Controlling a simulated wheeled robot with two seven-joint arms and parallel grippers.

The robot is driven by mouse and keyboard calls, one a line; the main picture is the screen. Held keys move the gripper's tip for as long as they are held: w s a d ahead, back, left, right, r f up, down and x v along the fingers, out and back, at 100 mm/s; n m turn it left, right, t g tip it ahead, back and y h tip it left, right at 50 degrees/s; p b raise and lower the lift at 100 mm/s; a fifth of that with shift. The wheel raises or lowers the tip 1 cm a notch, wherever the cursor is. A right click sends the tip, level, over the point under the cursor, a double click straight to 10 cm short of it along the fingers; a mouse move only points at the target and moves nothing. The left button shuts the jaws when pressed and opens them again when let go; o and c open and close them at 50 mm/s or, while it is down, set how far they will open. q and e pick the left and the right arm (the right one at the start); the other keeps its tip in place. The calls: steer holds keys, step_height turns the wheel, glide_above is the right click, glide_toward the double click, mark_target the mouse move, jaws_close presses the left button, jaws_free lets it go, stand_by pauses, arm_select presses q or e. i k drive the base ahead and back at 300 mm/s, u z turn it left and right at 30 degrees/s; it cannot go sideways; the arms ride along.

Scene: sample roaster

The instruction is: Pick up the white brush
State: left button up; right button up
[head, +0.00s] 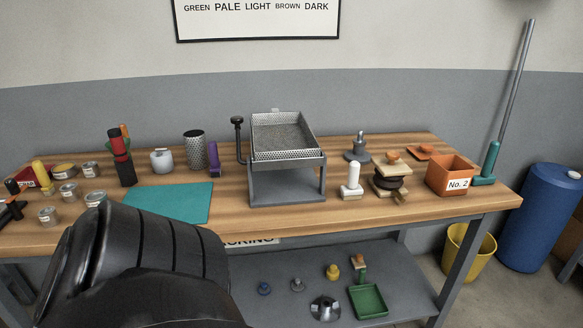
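A white upright object (353,178) with a rounded handle and a wider foot stands on the wooden bench, right of the metal tray stand. It looks like the white brush, but its bristles cannot be made out. Nothing touches it. A large black part of my arm fills the lower left of the head view and hides part of the bench front and lower shelf. Neither of my grippers shows in the head view.
The mesh-tray stand (286,185) is left of the white object. A stack with a wooden block and dark disc (390,185) is close on its right, then an orange box (452,176). A grey weight-like piece (358,150) stands behind. Bench in front is clear.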

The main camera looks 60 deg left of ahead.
mark_target(352, 191)
steer(key=u, duration=1.6)
